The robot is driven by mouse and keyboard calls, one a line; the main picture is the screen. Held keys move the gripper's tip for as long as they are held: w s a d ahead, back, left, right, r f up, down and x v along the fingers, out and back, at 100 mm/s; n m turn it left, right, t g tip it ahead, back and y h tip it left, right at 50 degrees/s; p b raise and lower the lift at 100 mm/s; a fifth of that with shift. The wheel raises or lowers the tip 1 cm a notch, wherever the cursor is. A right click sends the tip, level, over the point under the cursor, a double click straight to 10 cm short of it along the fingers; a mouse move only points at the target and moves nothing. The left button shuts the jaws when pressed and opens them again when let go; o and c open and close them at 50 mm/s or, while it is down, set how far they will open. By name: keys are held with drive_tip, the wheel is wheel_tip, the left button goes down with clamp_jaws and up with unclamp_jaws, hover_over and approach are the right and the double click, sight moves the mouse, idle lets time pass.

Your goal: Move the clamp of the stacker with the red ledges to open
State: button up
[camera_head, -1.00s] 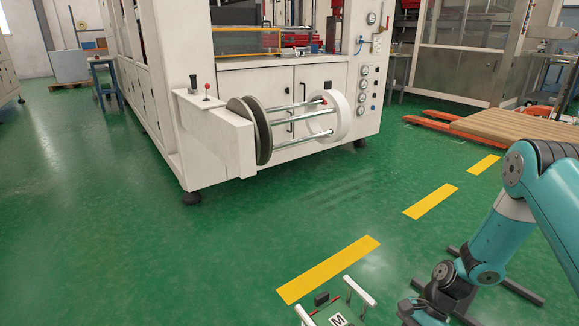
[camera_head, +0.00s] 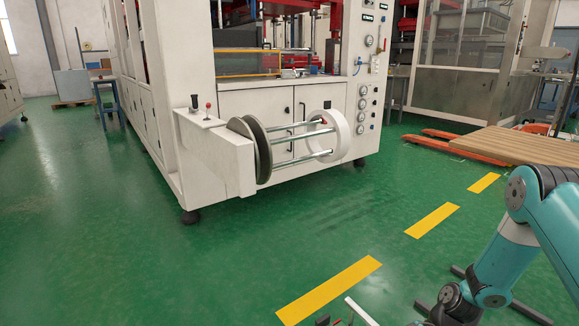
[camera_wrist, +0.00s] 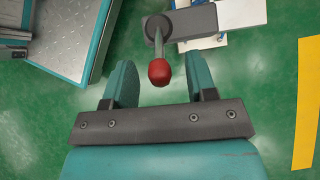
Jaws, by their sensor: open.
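In the wrist view, a lever with a red ball knob (camera_wrist: 159,73) rises from a dark grey block (camera_wrist: 190,22). A white part (camera_wrist: 240,12) adjoins the block. My gripper (camera_wrist: 159,62) is open, with one teal finger on each side of the knob; I see a gap on both sides and no contact. No red ledges show in the wrist view, so I cannot tell which stacker this lever belongs to. In the head view, only a white bar (camera_head: 361,311) and a small dark block (camera_head: 322,320) of a low fixture show at the bottom edge.
A large white machine (camera_head: 270,90) with a roll holder (camera_head: 258,145) stands at the back. An orange pallet jack (camera_head: 455,147) and a wooden board (camera_head: 510,150) are at right. A grey teal-edged frame (camera_wrist: 75,35) lies left in the wrist view. Green floor is open at left.

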drive_tip(key=shift+r, duration=0.1)
wheel_tip(320, 180, up, 7)
drive_tip(key=p, duration=0.6)
drive_tip(key=shift+a+p, duration=0.1)
drive_tip(key=shift+p, duration=0.2)
